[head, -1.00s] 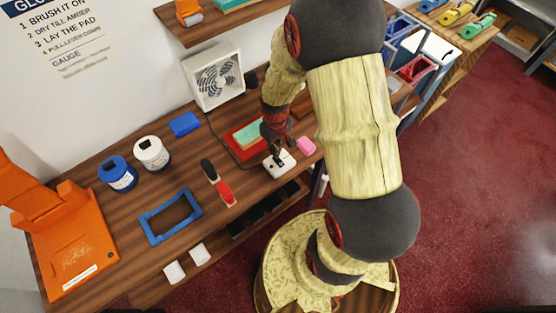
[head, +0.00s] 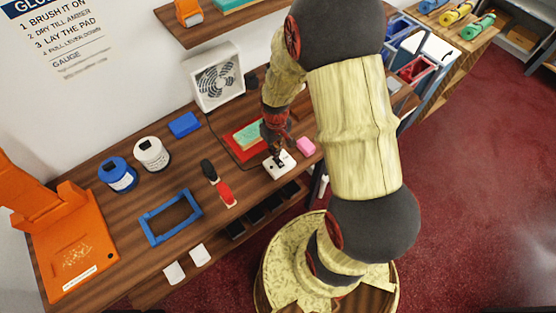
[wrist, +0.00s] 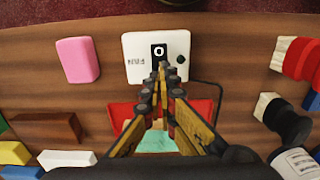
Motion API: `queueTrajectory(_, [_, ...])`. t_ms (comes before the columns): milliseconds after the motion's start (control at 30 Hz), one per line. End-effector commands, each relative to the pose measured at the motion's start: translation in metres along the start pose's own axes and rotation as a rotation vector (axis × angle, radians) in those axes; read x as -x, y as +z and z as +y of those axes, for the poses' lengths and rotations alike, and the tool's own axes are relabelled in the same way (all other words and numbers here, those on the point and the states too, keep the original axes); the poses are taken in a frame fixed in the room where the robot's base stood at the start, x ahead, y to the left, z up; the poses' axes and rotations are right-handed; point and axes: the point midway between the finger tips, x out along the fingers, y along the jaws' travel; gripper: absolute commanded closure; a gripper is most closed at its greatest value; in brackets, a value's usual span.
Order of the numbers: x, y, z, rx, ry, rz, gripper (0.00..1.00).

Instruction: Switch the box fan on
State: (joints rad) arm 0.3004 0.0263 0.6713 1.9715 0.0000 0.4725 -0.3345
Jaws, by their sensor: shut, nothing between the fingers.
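The white box fan (head: 218,78) stands at the back of the counter against the wall. A white switch box (head: 279,164) lies near the counter's front edge. In the wrist view the switch box (wrist: 140,70) reads "FAN" upside down and carries a black rocker (wrist: 159,48) with a white "O" at its far end. My gripper (head: 277,157) is shut and empty, pointing down at the switch box. In the wrist view its fingertips (wrist: 162,68) are at the rocker's near end and hide that part. I cannot tell whether they touch it.
A pink block (wrist: 77,59) lies beside the switch box. A red tray (head: 240,151) with a teal pad is behind it. Black-handled and red-handled brushes (head: 226,194) and a blue frame (head: 171,217) lie to the left. A shelf (head: 205,33) hangs above.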

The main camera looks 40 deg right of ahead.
Motion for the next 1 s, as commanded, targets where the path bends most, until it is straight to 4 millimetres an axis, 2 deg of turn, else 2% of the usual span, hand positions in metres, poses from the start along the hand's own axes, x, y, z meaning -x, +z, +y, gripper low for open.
queueTrajectory(1000, [-0.011, 0.0, 0.0, 0.0, 0.0, 0.0, 1.0])
